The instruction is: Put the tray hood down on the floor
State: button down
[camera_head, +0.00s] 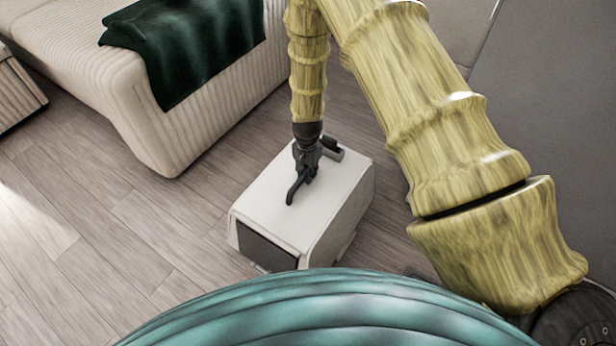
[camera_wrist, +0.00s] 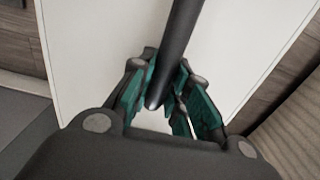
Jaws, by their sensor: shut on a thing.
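The tray hood (camera_head: 310,205) is a white, box-like cover with a dark front opening and a dark handle on top. In the head view it is low over the wooden floor, upright; I cannot tell whether it touches the floor. My gripper (camera_head: 307,165) is above its top, shut on the dark handle. In the wrist view my gripper (camera_wrist: 165,95) has its teal-padded fingers around the dark handle bar (camera_wrist: 178,50), with the white top (camera_wrist: 100,40) of the hood behind. The fingers hide part of the handle.
The wooden floor (camera_head: 100,230) is clear to the left of the hood. A cream ribbed sofa (camera_head: 150,110) with a dark green blanket (camera_head: 195,45) stands at the upper left. A grey surface (camera_head: 550,100) is at the right, behind my arm.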

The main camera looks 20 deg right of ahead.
jog(key=shift+d+f, duration=0.1)
jog(key=shift+f, duration=0.35)
jog(key=c, duration=1.3)
grip_release()
jog(key=shift+c, duration=0.2)
